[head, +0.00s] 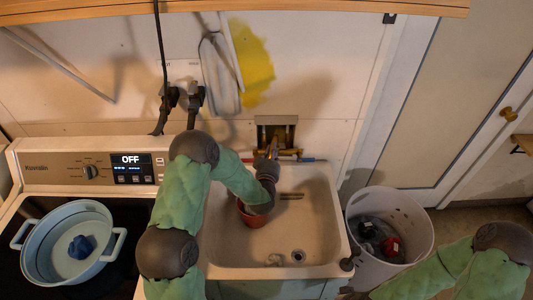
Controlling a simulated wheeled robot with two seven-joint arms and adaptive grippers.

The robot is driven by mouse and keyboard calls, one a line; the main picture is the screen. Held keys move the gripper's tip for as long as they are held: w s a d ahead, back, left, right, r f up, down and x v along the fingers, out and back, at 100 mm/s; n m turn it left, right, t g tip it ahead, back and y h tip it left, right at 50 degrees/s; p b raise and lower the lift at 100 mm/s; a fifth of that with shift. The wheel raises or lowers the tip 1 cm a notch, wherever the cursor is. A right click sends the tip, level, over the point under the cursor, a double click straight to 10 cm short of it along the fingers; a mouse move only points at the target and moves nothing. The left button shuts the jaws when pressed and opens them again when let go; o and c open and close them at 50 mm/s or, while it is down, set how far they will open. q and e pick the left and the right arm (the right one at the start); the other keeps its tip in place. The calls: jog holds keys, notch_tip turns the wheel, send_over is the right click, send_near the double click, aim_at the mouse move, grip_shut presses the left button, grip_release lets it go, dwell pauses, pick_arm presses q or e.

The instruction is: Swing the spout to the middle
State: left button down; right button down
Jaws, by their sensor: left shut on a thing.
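The utility sink (325,222) stands in the middle, with its drain low in the basin. The faucet (276,130) is on the wall behind the sink's back rim, with a reddish handle or pipe end on one side and a blue one on the other. My left gripper (272,153) reaches over the back of the basin to the faucet and is shut on the spout. The spout itself is mostly hidden by the gripper and wrist, so its exact angle cannot be told.
A reddish-brown pot (252,217) sits in the sink's left side, partly under my left wrist. A washing machine (60,172) with a pale blue tub (32,262) stands left. A white bucket (418,208) holding dark and red things stands right. A shelf edge (300,6) runs above.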

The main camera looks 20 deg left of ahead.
pick_arm(q)
jog(key=shift+w+d+r+n+g+y+b, duration=0.15)
jog(key=shift+d+n+g+y+b, duration=0.1)
jog(key=shift+d+n+y, duration=0.35)
jog(key=shift+w+d+f+n+g+y+b, duration=0.15)
jog(key=shift+d+n+g+y+b, duration=0.1)
jog(key=shift+y, duration=0.55)
jog(key=shift+r, duration=0.1)
jog(key=c, duration=1.1)
grip_release()
jog(key=shift+d, duration=0.15)
jog(key=shift+c, duration=0.2)
jog(key=v, duration=1.2)
jog(key=shift+d, duration=0.1)
